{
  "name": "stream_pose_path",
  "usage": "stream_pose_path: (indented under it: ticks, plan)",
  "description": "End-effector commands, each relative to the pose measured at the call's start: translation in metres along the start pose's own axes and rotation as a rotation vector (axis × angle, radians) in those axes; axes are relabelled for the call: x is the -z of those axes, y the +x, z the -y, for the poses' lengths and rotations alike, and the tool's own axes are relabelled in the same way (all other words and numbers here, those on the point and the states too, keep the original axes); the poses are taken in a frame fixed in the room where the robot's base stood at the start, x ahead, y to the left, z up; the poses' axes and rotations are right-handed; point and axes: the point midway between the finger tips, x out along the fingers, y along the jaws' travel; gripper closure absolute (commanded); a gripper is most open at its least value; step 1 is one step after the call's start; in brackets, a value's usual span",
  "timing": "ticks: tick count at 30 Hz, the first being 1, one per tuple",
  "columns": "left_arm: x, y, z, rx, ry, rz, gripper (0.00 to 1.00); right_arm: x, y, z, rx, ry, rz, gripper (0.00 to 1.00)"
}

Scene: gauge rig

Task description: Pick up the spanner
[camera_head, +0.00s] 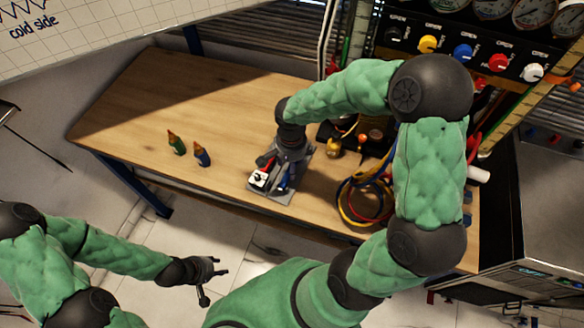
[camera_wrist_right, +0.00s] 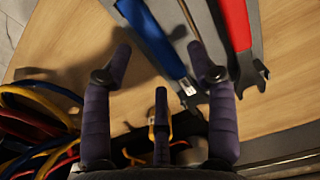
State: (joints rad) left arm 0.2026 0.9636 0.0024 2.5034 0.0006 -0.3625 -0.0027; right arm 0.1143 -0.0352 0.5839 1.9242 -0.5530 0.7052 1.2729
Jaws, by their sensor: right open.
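My right gripper (camera_head: 278,162) is over a grey tray (camera_head: 268,194) on the wooden table, its dark fingers partly covering what lies there. In the right wrist view the right gripper (camera_wrist_right: 160,52) is open, with its fingers spread and nothing held between them. A long blue tool (camera_wrist_right: 157,40) and a red tool (camera_wrist_right: 237,25) lie side by side beyond the fingertips, both with dark, notched ends. I cannot tell for certain which piece is the spanner. My left gripper (camera_head: 212,280) is open and empty, off the front of the table.
Coiled hoses (camera_head: 362,200) lie right of the tray. A gauge panel (camera_head: 470,55) with coloured knobs stands at the back right.

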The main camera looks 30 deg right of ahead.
Motion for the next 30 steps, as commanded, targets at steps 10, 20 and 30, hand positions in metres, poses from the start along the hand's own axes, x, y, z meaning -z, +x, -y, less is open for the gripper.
stream_pose_path:
  ticks: [10, 20, 30]
  plan:
    - [0.0, 0.009, 0.003, 0.0, 0.0, 0.0, 0.6, 0.0, 0.025, -0.001, 0.0, 0.001, 0.0, 0.42]
    - [0.0, 0.009, 0.003, 0.0, 0.0, 0.0, 0.6, 0.0, 0.025, -0.001, 0.0, 0.0, 0.0, 1.0]
    - [0.0, 0.008, 0.003, 0.0, 0.0, 0.0, 0.6, 0.0, 0.023, -0.001, 0.001, 0.0, 0.0, 1.0]
